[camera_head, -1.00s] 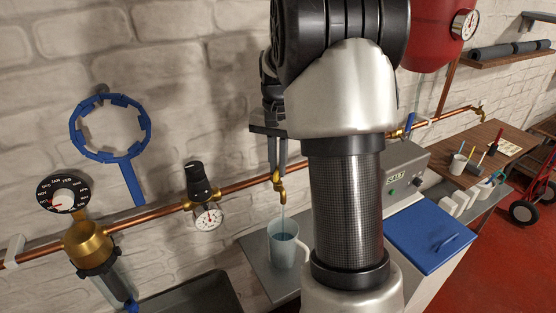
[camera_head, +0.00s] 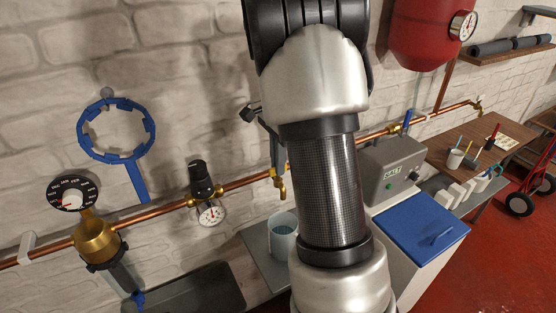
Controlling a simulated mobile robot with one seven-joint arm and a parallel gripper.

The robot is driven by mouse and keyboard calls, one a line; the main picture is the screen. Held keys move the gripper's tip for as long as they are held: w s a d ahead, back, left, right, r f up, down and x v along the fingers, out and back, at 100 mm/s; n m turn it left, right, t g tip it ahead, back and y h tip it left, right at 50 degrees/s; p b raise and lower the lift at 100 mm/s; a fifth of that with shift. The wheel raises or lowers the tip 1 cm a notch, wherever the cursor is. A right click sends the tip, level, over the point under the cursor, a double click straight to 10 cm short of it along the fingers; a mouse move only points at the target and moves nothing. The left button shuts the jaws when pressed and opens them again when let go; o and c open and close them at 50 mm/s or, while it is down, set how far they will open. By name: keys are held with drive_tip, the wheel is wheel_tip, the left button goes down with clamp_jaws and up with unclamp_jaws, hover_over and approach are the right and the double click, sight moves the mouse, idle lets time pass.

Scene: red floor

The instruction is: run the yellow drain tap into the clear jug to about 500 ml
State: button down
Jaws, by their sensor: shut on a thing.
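The yellow drain tap (camera_head: 281,188) hangs from the copper pipe, left of my arm. The clear jug (camera_head: 283,246) stands upright on a grey surface below its spout, its right side hidden by my arm. Bluish water (camera_head: 284,231) shows in the jug; I cannot read a level mark. No stream shows between spout and jug. My gripper (camera_head: 276,160) is largely hidden behind my arm. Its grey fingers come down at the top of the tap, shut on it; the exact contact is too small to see.
A dark tray (camera_head: 190,292) lies left of the jug. A brass filter housing (camera_head: 97,240) and a pressure gauge (camera_head: 211,214) sit on the pipe to the left. A white cabinet with a blue lid (camera_head: 420,235) and a grey SALT box (camera_head: 391,170) stand to the right.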

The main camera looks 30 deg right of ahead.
idle(0.4)
drive_tip(key=c, duration=1.8)
unclamp_jaws()
drive_tip(key=shift+c, duration=0.2)
wheel_tip(320, 180, up, 18)
drive_tip(key=p, duration=0.1)
drive_tip(key=shift+f, duration=0.25)
